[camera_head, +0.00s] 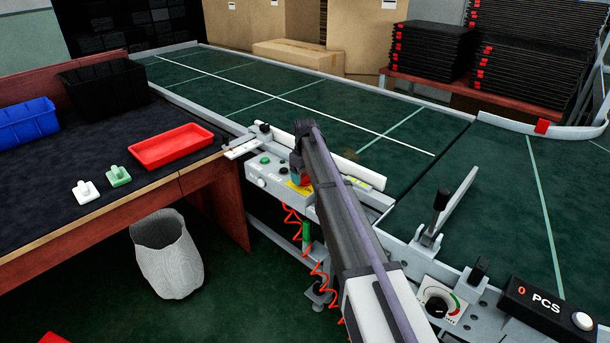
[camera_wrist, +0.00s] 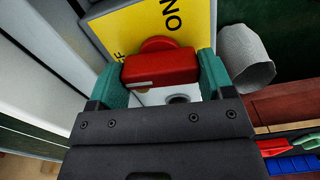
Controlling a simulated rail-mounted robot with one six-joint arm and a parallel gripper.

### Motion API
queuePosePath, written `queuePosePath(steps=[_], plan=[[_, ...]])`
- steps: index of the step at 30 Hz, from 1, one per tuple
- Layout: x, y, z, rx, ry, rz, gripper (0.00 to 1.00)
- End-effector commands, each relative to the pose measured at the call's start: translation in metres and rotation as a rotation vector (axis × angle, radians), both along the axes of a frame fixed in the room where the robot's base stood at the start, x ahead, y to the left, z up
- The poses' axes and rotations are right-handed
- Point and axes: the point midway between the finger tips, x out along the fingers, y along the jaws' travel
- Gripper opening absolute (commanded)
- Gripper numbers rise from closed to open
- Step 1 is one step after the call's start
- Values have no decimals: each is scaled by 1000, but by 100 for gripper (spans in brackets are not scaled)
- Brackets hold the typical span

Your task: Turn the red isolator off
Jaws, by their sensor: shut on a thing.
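The red isolator (camera_wrist: 160,66) is a red handle on a round red base against a yellow plate (camera_wrist: 118,32) with black lettering, partly readable as "ON". In the wrist view my gripper (camera_wrist: 160,74) has its two green fingers on either side of the handle and is shut on it. The handle lies across the picture, slightly tilted. In the head view my arm reaches to the grey control box (camera_head: 262,178) on the conveyor's near side and hides most of the isolator; only a small red and yellow part shows.
A table with a red tray (camera_head: 170,147), blue bin (camera_head: 28,122) and black bin (camera_head: 105,88) stands at left. A waste basket (camera_head: 167,255) is on the floor. A lever (camera_head: 440,215), a dial (camera_head: 437,305) and a counter (camera_head: 545,305) line the conveyor's near right edge. The belt (camera_head: 270,85) is empty.

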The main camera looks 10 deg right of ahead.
Motion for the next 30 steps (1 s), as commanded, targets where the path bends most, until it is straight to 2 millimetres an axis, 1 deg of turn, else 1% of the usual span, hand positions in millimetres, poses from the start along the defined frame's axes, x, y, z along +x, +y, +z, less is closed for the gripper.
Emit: queuePosePath(steps=[3,9,23,24,30], plan=[[0,0,0,-1,1,54,51],[0,0,0,-1,1,109,51],[0,0,0,-1,1,126,51],[0,0,0,-1,1,126,76],[0,0,0,-1,1,125,95]])
